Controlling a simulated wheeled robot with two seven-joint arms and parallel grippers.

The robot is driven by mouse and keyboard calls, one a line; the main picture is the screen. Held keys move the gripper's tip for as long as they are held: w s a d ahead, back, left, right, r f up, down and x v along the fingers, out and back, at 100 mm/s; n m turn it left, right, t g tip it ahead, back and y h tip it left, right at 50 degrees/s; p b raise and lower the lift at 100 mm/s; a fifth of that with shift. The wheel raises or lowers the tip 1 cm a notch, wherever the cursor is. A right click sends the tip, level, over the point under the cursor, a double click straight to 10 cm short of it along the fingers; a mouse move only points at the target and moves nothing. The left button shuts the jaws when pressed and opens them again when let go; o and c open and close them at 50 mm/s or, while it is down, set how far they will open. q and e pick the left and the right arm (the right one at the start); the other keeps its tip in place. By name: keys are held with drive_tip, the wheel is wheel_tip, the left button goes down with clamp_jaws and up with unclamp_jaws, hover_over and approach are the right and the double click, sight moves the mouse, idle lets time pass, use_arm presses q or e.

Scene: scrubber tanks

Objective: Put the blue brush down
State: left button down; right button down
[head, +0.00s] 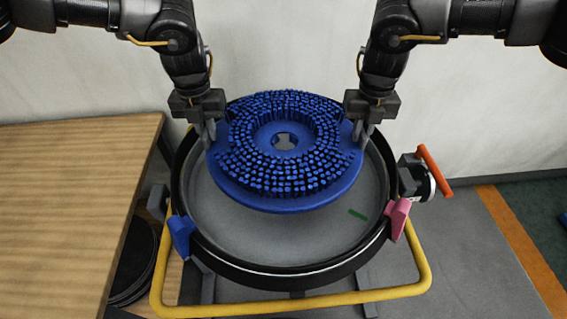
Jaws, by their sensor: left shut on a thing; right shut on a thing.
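The blue brush (285,198) is a round disc with a hole in its middle and bristles facing up. It is held roughly level over a round grey tank (290,243) with a black rim. My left gripper (210,130) is shut on the brush's left edge. My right gripper (359,132) is shut on its right edge. The brush covers the far part of the tank's inside. The gap between brush and tank floor is hard to judge from this view.
A blue clip (181,237) and a pink clip (398,218) sit on the tank rim. A yellow tube frame (290,304) surrounds its front. An orange-handled valve (434,171) juts out at right. A wooden table (65,205) stands at left.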

use_arm(q)
drive_tip(key=shift+r, duration=0.1)
use_arm(e)
drive_tip(key=shift+d+r, duration=0.1)
